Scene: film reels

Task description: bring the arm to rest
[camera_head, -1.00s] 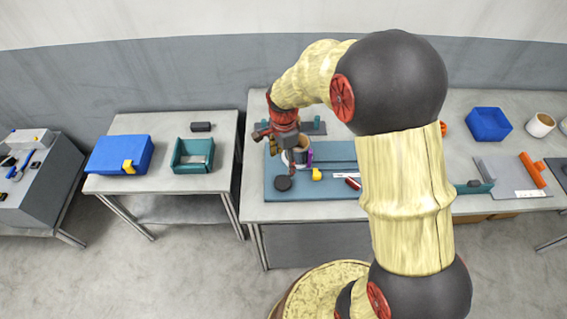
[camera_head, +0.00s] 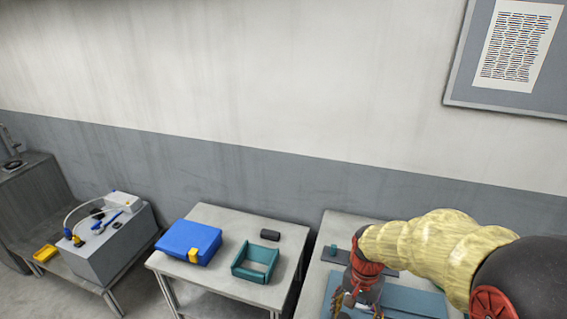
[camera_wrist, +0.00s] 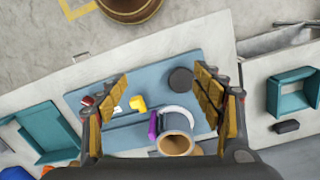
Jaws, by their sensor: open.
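My gripper (camera_wrist: 165,88) is open and empty in the wrist view, its two padded fingers wide apart above the blue-grey mat (camera_wrist: 150,75). A tan-rimmed cup-like container (camera_wrist: 176,144) stands below and between the fingers, beside a pale ring and a purple piece (camera_wrist: 153,125). A black disc (camera_wrist: 181,79) and a yellow piece (camera_wrist: 138,103) lie on the mat, apart from the fingers. In the head view my gripper (camera_head: 350,303) is low at the bottom edge over the work table, its fingertips partly cut off.
Left of the work table stands a smaller table with a blue box (camera_head: 188,240), a teal open tray (camera_head: 256,262) and a dark block (camera_head: 270,235). A gap separates the tables. A grey wall rises behind, with a framed chart (camera_head: 520,45) at upper right.

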